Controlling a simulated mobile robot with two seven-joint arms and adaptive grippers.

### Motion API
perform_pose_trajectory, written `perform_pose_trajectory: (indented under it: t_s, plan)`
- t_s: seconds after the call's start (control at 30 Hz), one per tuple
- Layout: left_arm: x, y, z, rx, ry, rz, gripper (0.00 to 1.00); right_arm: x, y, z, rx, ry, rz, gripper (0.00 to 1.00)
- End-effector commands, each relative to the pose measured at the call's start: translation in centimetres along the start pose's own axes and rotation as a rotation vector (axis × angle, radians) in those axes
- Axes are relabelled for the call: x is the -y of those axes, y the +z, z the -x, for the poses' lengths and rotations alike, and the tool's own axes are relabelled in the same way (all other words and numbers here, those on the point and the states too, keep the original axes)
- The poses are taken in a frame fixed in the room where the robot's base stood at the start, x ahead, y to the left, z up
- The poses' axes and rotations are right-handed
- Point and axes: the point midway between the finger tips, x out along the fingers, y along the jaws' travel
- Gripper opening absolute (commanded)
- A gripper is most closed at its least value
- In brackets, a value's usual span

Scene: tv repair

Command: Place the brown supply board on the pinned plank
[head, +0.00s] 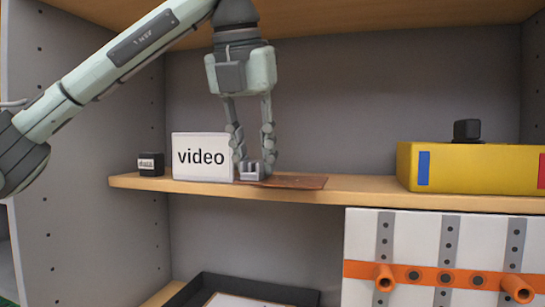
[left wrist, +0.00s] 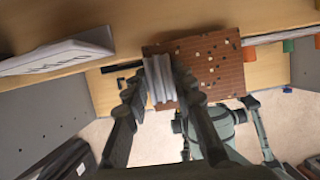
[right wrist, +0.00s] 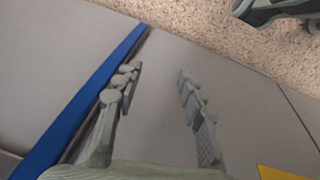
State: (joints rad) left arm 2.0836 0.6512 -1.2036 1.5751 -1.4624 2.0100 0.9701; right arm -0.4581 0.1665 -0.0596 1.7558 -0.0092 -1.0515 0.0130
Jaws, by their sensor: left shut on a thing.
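The brown supply board (head: 300,182) is a flat reddish-brown board with small parts on it. It appears at the level of the wooden shelf plank (head: 365,190), near its front edge; I cannot tell whether it touches. The board also shows in the left wrist view (left wrist: 222,62), reaching past the plank's edge. My left gripper (head: 254,168) points down and is shut on the grey ribbed block (left wrist: 158,80) at one end of the board. My right gripper (right wrist: 155,75) is outside the head view; its fingers are apart with nothing between them.
A white "video" sign (head: 202,157) stands just left of my left gripper. A small black labelled box (head: 151,164) is at the shelf's left end. A yellow box (head: 475,167) stands at the right. An orange pegged rail (head: 455,278) and a black tray (head: 255,287) are below.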

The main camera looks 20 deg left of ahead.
Motion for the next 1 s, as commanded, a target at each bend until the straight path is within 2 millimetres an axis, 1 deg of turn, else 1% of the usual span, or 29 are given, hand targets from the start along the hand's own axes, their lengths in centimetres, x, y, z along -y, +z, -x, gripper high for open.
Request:
perform_pose_trajectory:
  t_s: [0.03, 0.13, 0.23, 0.4, 0.47, 0.63, 0.67, 0.7, 0.8, 1.0]
  plan:
    - [0.1, 1.1, -0.3, -0.003, -0.003, 0.001, 0.00, 0.0, 0.6, -0.4, 0.010, 0.001, 0.005, 0.40]
    - [0.1, 2.5, -0.9, -0.001, -0.002, 0.000, 0.00, 0.0, 1.3, -1.2, 0.017, 0.003, 0.013, 0.40]
    - [0.1, 3.3, -1.2, 0.001, -0.002, 0.000, 0.00, 0.1, 1.7, -1.7, 0.020, 0.005, 0.018, 0.40]
    - [0.0, 3.5, -1.3, 0.003, -0.001, -0.001, 0.00, 0.1, 1.8, -1.9, 0.021, 0.005, 0.020, 0.40]
    - [0.1, 3.9, -1.5, 0.000, -0.002, -0.001, 0.00, 0.1, 2.0, -2.0, 0.024, 0.006, 0.023, 0.40]
    - [0.2, 6.5, -2.6, -0.002, -0.003, 0.000, 0.00, 0.0, 3.9, -3.6, 0.045, 0.012, 0.046, 0.40]
    - [0.1, 6.7, -2.9, -0.003, -0.002, -0.001, 0.00, 0.0, 4.1, -3.8, 0.047, 0.013, 0.049, 0.40]
    - [0.0, 6.2, -3.5, -0.002, -0.001, -0.003, 0.00, 0.0, 4.2, -4.0, 0.047, 0.013, 0.050, 0.40]
    - [0.0, 6.0, -4.0, 0.001, -0.001, -0.001, 0.00, 0.0, 4.4, -4.2, 0.048, 0.014, 0.052, 0.40]
    - [0.0, 6.0, -4.0, 0.002, -0.001, 0.000, 0.00, 0.0, 4.4, -4.2, 0.048, 0.013, 0.052, 0.40]
